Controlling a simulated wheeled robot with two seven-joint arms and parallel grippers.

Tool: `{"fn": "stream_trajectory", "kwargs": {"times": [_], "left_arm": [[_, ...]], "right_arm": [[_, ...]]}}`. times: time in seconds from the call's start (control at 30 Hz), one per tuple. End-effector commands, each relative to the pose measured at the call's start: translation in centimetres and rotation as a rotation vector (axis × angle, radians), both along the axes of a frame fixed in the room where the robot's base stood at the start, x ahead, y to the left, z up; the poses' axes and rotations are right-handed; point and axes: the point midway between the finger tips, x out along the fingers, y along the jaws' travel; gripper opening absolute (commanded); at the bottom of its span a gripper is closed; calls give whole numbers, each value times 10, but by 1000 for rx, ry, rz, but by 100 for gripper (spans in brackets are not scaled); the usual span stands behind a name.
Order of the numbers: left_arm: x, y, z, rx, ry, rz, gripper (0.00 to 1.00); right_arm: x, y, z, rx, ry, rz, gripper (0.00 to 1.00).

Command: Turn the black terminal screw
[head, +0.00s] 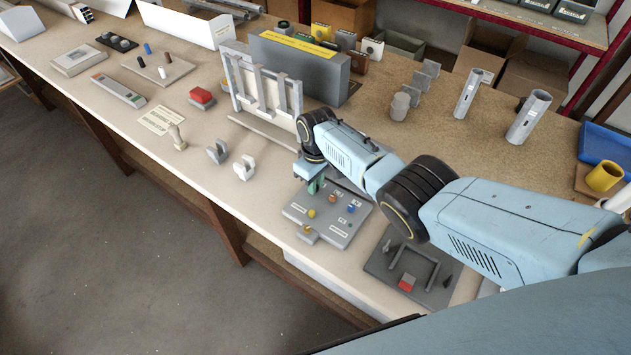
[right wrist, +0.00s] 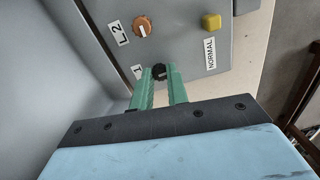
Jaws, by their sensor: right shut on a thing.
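My right gripper (head: 314,186) reaches down to the far left part of a grey terminal panel (head: 330,233) on the bench. In the right wrist view its two green fingers (right wrist: 161,77) are shut on the black terminal screw (right wrist: 160,71), one on each side. The screw sits on the panel face near a white label, partly covered by a finger. In the head view the gripper hides the screw. An orange screw (right wrist: 142,27) with an "L2" label and a yellow knob (right wrist: 211,21) near a "NORMAL" label are on the same panel. My left gripper is not in view.
A blue knob (head: 351,207) is also on the panel. A dark tray (head: 379,262) with a red block stands to its right, under my arm.

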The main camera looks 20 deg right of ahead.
Motion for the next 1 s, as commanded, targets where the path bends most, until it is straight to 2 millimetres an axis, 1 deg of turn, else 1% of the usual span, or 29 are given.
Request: {"fn": "stream_trajectory", "kwargs": {"times": [0.6, 1.0], "left_arm": [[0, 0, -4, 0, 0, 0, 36], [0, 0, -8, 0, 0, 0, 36]], "right_arm": [[0, 0, -1, 0, 2, 587, 0], [0, 0, 0, -1, 1, 948, 0]]}}
